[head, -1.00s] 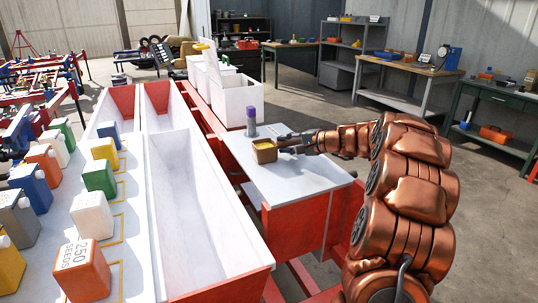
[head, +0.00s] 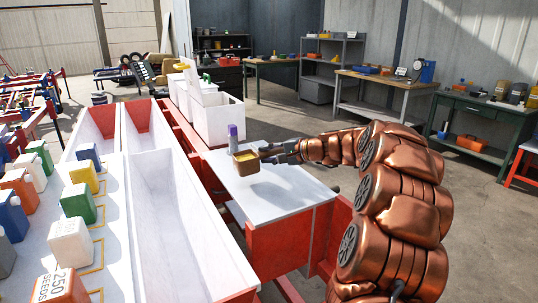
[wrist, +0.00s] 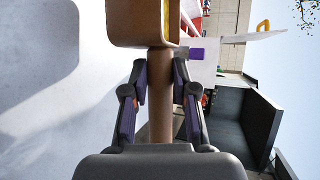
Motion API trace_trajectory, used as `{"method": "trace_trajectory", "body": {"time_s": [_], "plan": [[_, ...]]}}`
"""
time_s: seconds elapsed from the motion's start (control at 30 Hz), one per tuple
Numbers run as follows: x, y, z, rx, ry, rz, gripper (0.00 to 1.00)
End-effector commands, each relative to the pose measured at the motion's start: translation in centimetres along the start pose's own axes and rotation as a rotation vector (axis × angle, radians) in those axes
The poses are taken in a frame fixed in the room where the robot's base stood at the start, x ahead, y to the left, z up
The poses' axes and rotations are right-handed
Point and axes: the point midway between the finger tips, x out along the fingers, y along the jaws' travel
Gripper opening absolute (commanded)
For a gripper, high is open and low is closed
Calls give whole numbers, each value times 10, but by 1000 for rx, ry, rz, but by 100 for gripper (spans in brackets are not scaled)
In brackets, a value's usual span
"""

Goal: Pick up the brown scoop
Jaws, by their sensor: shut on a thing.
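The brown scoop (head: 246,164) has a square cup with yellow material inside. It is at the far end of the white-topped bench (head: 275,196), by the purple-topped cylinder (head: 233,132). My gripper (head: 279,153) is shut on the scoop's handle from the right. In the wrist view the handle (wrist: 159,90) runs between the two fingers of my gripper (wrist: 160,98), with the cup (wrist: 138,25) above, partly cut off. The cup's shadow lies apart on the white surface at left, so the scoop appears raised off it.
Long white bins (head: 185,220) with red ends stand left of the bench. Several coloured seed jugs (head: 79,202) stand on a white surface further left. White boxes (head: 214,115) are behind the bench. Workbenches line the back wall, with open floor before them.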

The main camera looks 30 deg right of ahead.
Motion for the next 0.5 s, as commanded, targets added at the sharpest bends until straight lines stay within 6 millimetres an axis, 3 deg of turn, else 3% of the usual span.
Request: {"method": "trace_trajectory", "body": {"time_s": [0.5], "plan": [[-39,12,67,0,1,-3,0]]}}
